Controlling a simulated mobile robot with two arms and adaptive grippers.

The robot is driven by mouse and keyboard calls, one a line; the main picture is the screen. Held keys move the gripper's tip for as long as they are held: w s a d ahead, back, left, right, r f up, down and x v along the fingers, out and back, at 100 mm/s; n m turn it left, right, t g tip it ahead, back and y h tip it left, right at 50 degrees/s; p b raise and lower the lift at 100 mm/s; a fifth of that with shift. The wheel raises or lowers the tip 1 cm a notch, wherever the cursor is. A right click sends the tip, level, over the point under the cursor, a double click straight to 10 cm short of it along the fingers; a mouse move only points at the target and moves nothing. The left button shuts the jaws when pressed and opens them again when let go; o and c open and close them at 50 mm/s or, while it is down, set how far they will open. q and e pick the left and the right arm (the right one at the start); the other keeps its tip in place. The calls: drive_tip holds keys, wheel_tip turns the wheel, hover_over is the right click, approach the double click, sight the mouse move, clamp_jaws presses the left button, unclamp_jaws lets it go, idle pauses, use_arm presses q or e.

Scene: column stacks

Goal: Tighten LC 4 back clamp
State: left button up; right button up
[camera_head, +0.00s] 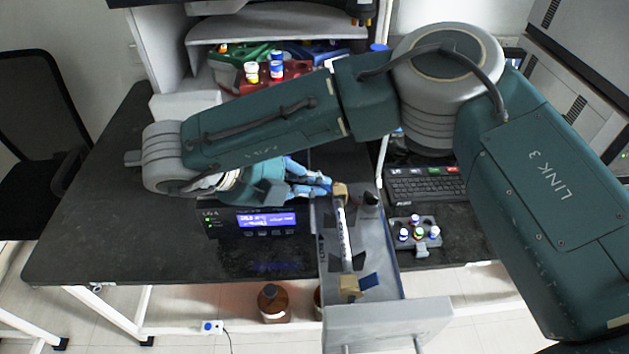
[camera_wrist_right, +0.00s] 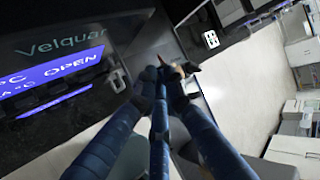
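The LC 4 unit (camera_head: 265,222) has a lit blue display and stands on the black bench; its display (camera_wrist_right: 50,80) fills the left of the wrist view. An open grey drawer (camera_head: 388,262) beside it holds a white column (camera_head: 345,235) with dark lettering. A tan back clamp (camera_head: 340,190) is at the column's far end, a tan front clamp (camera_head: 349,288) at its near end. My right gripper (camera_head: 327,184) has blue fingers with tips drawn together at the back clamp. The fingertips (camera_wrist_right: 160,76) partly hide the clamp; contact is unclear. My left gripper is out of view.
A small grey rack (camera_head: 417,236) with several vials stands right of the drawer, in front of a keyboard (camera_head: 425,185). Coloured trays with bottles (camera_head: 270,75) are behind my arm. Brown bottles (camera_head: 273,303) stand below the bench. The bench's left part (camera_head: 110,215) is clear.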

drive_tip(key=o, duration=0.4)
drive_tip(key=shift+c, duration=0.2)
drive_tip(key=v, duration=0.7)
drive_tip(key=shift+a, duration=0.25)
drive_tip(key=shift+s+r, duration=0.1)
drive_tip(key=shift+r, duration=0.05)
drive_tip(key=shift+s, duration=0.1)
